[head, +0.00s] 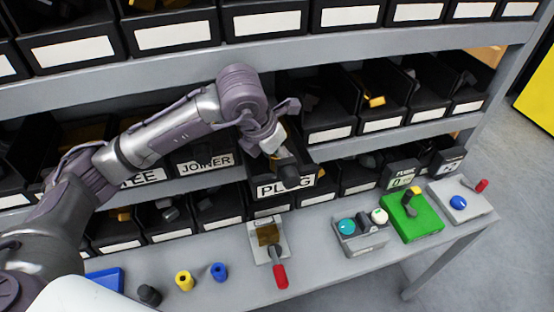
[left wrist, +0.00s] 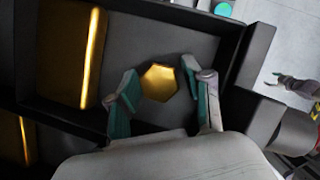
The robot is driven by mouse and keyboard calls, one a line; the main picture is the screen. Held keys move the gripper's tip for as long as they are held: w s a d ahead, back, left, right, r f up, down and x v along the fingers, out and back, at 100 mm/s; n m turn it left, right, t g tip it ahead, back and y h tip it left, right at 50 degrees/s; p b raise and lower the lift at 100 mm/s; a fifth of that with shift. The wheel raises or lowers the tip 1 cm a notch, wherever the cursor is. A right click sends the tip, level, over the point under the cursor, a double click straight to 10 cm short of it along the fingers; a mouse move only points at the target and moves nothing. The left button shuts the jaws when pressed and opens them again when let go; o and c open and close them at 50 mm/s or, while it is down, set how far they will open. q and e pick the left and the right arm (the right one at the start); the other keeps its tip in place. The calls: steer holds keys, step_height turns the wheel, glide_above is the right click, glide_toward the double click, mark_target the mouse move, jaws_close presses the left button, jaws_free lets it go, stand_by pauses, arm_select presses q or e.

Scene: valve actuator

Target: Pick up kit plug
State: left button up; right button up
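The kit plug (left wrist: 160,82) is a gold hexagonal piece lying on the floor of a dark bin in the left wrist view. My left gripper (left wrist: 157,79) is open, with one finger on each side of the plug and a visible gap to both. In the head view my left gripper (head: 270,140) reaches down into the bin labelled PLUG (head: 262,190) on the middle shelf. The plug is mostly hidden there by the gripper. My right gripper is in neither view.
A larger gold block (left wrist: 80,55) lies beside the plug in the wrist view. Bin walls close in around the gripper. The bin labelled JOINER (head: 207,163) is to the left. Below, the grey table (head: 325,285) holds a red-handled fixture (head: 279,272) and a green box (head: 418,226).

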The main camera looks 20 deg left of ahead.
arm_select(q)
jaws_close()
steer(key=shift+r, duration=0.1)
